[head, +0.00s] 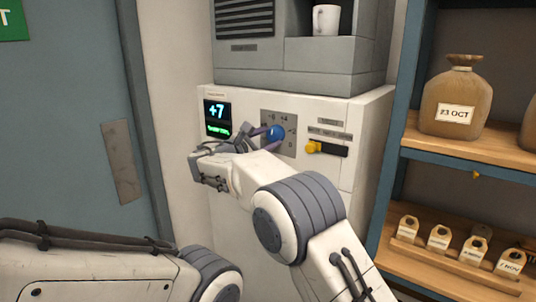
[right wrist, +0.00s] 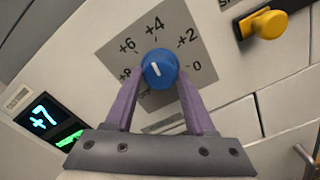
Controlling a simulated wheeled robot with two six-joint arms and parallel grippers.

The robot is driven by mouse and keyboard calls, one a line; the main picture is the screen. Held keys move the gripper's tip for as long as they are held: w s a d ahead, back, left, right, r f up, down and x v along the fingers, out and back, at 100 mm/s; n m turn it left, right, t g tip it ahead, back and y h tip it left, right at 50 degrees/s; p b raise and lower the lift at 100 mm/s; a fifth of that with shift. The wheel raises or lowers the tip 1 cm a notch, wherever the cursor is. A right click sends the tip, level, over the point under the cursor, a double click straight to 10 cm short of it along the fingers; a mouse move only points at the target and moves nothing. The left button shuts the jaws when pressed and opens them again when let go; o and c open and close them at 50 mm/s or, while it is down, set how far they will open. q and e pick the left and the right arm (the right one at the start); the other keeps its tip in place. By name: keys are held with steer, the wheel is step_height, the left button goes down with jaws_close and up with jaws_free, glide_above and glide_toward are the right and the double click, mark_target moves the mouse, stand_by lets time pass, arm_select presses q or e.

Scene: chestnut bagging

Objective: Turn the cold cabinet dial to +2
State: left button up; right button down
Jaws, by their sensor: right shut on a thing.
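The blue dial (head: 276,132) sits on a grey scale plate on the front of the white cold cabinet (head: 222,172). My right gripper (head: 266,137) is shut on the dial. In the right wrist view its purple fingers (right wrist: 160,82) lie on either side of the dial (right wrist: 154,76). The dial's white mark points up and slightly left there, on a scale from +8 to 0. The display (head: 215,117) left of the dial reads +7, with a green line below; it also shows in the right wrist view (right wrist: 43,118). My left gripper is out of the head view.
A yellow knob (head: 312,147) on a dark slot is right of the dial. A grey machine (head: 294,82) with a white cup (head: 326,20) stands on the cabinet.

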steer(key=m+b, duration=0.4)
steer(key=shift+f, duration=0.2)
steer(key=m+b, duration=0.2)
steer(key=shift+m, duration=0.3)
steer(key=m+b, duration=0.2)
steer(key=m, duration=0.1)
steer(key=shift+r, duration=0.15)
steer(key=shift+r+m+b, duration=0.15)
steer(key=shift+m+b, duration=0.6)
steer(key=shift+m, duration=0.85)
steer(key=shift+c, duration=1.3)
jaws_free()
